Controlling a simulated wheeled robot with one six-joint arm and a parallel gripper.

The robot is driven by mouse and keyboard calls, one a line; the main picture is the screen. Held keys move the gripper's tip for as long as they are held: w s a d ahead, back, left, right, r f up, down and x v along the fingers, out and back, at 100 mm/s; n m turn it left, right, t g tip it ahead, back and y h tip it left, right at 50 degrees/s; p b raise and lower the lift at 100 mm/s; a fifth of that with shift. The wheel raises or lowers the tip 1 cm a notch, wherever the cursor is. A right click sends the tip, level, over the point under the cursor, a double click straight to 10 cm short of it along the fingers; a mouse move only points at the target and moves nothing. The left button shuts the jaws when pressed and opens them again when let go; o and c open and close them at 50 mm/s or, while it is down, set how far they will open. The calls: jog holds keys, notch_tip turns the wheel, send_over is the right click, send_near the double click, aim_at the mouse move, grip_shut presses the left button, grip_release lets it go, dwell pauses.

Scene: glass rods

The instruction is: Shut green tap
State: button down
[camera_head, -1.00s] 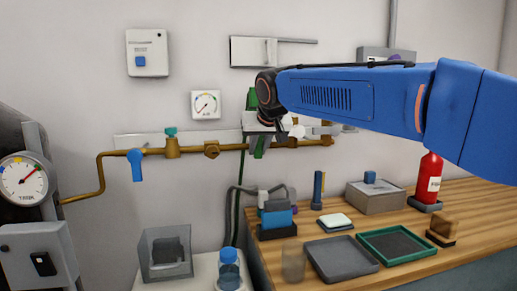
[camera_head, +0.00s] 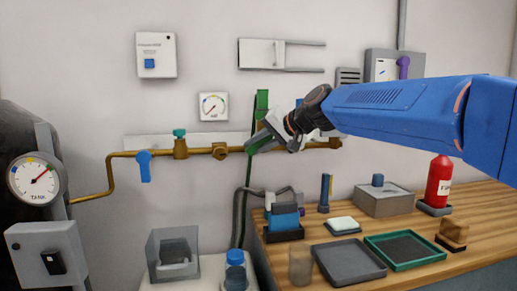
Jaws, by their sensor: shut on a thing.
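The green tap is on the brass pipe (camera_head: 200,152) along the wall, mostly hidden behind my gripper. Its green handle (camera_head: 253,147) shows at the jaws, slanting down to the left across the pipe line. An upright green piece (camera_head: 262,103) stands above it; I cannot tell if it is part of the tap. My gripper (camera_head: 262,138) comes from the right and is shut on the green handle. The exact contact is partly hidden by the jaws.
A blue tap handle (camera_head: 144,166) hangs down from the pipe at left, with a teal-topped fitting (camera_head: 180,134) beside it. A round gauge (camera_head: 213,106) is above the pipe. Trays and a red extinguisher (camera_head: 438,182) stand on the wooden bench (camera_head: 470,212) below my arm.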

jog(key=m+y, duration=0.1)
jog(key=r+y, duration=0.1)
jog(key=shift+s+a+m+y, duration=0.1)
jog(key=shift+a+m+y, duration=0.2)
jog(key=shift+m, duration=0.1)
jog(key=shift+s+a+r+m+t+y, duration=0.1)
jog(key=shift+r+m+t+y, duration=0.15)
jog(key=shift+m+y, duration=0.35)
jog(key=shift+w+a+r+m+t+y, duration=0.15)
jog(key=shift+r+m+y, duration=0.25)
jog(key=shift+y, duration=0.2)
jog(key=shift+s+r+m+t+y, duration=0.15)
jog(key=shift+r+m+t+y, duration=0.1)
jog(key=shift+m+y, duration=0.35)
jog(key=c, duration=1.6)
grip_release()
jog(key=shift+r, duration=0.1)
jog(key=v, duration=1.7)
jog(key=shift+s+d, duration=0.1)
jog(key=shift+d, duration=0.1)
